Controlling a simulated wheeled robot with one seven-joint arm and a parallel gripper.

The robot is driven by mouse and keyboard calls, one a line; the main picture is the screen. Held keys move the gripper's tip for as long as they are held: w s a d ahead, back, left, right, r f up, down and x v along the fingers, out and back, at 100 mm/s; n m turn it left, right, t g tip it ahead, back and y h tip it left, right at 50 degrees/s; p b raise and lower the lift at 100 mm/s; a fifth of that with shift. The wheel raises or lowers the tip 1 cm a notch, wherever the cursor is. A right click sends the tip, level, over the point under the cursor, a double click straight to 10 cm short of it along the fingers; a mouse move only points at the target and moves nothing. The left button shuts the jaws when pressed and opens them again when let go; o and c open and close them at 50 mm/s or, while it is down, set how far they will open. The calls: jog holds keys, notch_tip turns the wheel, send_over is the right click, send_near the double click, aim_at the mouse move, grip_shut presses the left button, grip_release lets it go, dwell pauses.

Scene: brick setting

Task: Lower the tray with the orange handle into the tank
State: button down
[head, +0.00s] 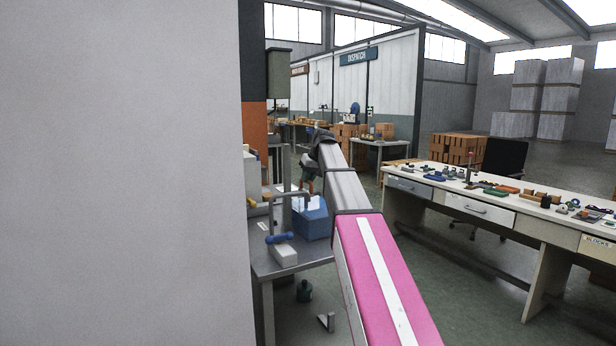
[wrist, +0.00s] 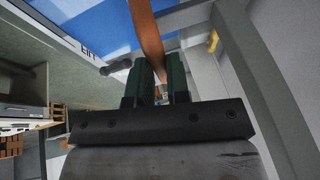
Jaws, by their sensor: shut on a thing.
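My gripper (wrist: 160,78) is shut on the orange handle (wrist: 147,32), which runs up between its two dark green fingers in the wrist view. The tray itself cannot be made out. A blue tank (head: 314,224) stands on a grey metal bench at the middle left of the head view.
A large pale wall hides the left of the head view. The metal bench (head: 262,262) also holds a white block with a blue handle (head: 284,254). A grey bar (wrist: 262,85) runs close to my gripper. A long table (head: 440,192) with small parts stands at right.

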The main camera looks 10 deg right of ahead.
jog(key=c, duration=1.1)
grip_release()
jog(key=v, duration=1.1)
jog(key=shift+d+f, duration=0.1)
